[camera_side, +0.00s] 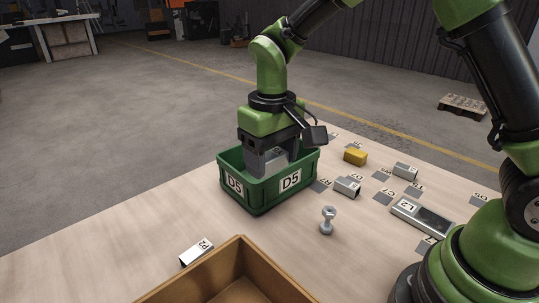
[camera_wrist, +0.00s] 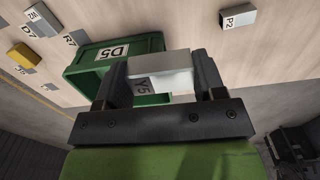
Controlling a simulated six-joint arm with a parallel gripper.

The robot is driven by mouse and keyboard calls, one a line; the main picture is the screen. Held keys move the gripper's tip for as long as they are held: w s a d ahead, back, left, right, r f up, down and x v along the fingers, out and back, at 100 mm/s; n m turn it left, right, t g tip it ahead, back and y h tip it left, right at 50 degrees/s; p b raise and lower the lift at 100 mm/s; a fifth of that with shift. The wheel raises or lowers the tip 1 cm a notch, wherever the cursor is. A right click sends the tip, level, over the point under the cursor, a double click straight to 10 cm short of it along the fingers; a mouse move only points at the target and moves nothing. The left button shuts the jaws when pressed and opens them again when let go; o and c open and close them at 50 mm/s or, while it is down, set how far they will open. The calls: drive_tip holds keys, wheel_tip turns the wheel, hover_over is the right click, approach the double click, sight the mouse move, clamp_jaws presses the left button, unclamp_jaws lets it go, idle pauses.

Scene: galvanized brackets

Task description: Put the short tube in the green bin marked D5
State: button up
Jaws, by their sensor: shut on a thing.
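The green bin (camera_side: 258,195) marked D5 stands on the table in the side view. It also shows in the wrist view (camera_wrist: 88,68), beyond my fingers. My gripper (camera_side: 273,160) points down over the bin, with its fingertips about at rim height. It is shut on a short grey metal tube (camera_wrist: 165,68) with a label that looks like Y5. The tube shows between the fingers in the side view (camera_side: 276,155), over the bin's opening. The front walls hide the bin's floor, so I cannot tell how far the tube is inside.
Another tube (camera_side: 347,186), a farther tube (camera_side: 405,171), a yellow block (camera_side: 355,157) and a long L2 piece (camera_side: 422,215) lie to the right. A bolt (camera_side: 327,220) stands nearer. A P2 piece (camera_side: 196,252) lies at front left beside a brown box (camera_side: 240,262).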

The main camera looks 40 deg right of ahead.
drive_tip(key=w+d, duration=0.9)
drive_tip(key=w, duration=0.4)
wheel_tip(320, 180, down, 15)
drive_tip(key=shift+s+a+f, duration=0.1)
idle(0.4)
drive_tip(key=shift+f, duration=0.15)
drive_tip(key=o, duration=0.9)
drive_tip(key=shift+o, duration=0.2)
